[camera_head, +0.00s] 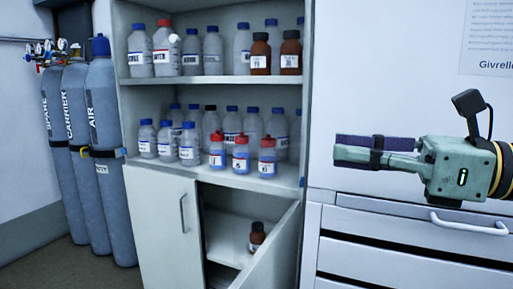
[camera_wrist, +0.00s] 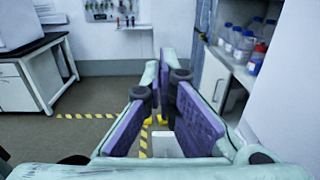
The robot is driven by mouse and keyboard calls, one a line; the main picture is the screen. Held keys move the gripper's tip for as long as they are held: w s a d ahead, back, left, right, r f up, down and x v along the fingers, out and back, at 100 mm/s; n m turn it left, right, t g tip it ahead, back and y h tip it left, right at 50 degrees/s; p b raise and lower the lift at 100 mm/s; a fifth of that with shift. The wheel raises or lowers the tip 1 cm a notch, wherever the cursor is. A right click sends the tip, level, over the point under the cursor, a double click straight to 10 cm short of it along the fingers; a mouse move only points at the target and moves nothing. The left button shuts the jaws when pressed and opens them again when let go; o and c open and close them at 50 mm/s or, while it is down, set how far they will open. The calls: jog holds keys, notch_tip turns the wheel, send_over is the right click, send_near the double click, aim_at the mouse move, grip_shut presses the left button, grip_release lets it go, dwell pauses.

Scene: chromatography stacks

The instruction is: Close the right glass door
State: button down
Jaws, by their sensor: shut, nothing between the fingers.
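My gripper (camera_head: 335,150) is at the right of the head view, pointing left, in front of a white front to the right of the cabinet. It is shut and empty; its purple-padded fingers (camera_wrist: 160,80) also show in the wrist view. The cabinet (camera_head: 215,82) has bottle shelves above and two lower doors. The lower left door (camera_head: 160,225) is closed. The lower right door (camera_head: 272,255) stands ajar, swung outward, and looks opaque. I cannot clearly make out a glass pane; a thin upright edge with a small dark piece (camera_head: 302,182) shows at the shelves' right side.
Several bottles (camera_head: 240,155) stand on the shelves, and a brown bottle (camera_head: 257,236) stands inside the lower right compartment. Gas cylinders (camera_head: 105,150) stand left of the cabinet. Drawers with a handle (camera_head: 468,225) lie below my gripper. The wrist view shows a bench (camera_wrist: 35,70) and open floor.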

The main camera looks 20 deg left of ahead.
aim_at(238, 140)
jog(key=a, duration=0.4)
jog(key=a+p, duration=0.1)
jog(key=a, duration=0.4)
jog(key=w+a, duration=0.1)
jog(key=a, duration=0.3)
jog(key=shift+a+p, duration=0.35)
jog(key=shift+a, duration=0.05)
jog(key=shift+a+f, duration=0.1)
jog(key=shift+a, duration=0.05)
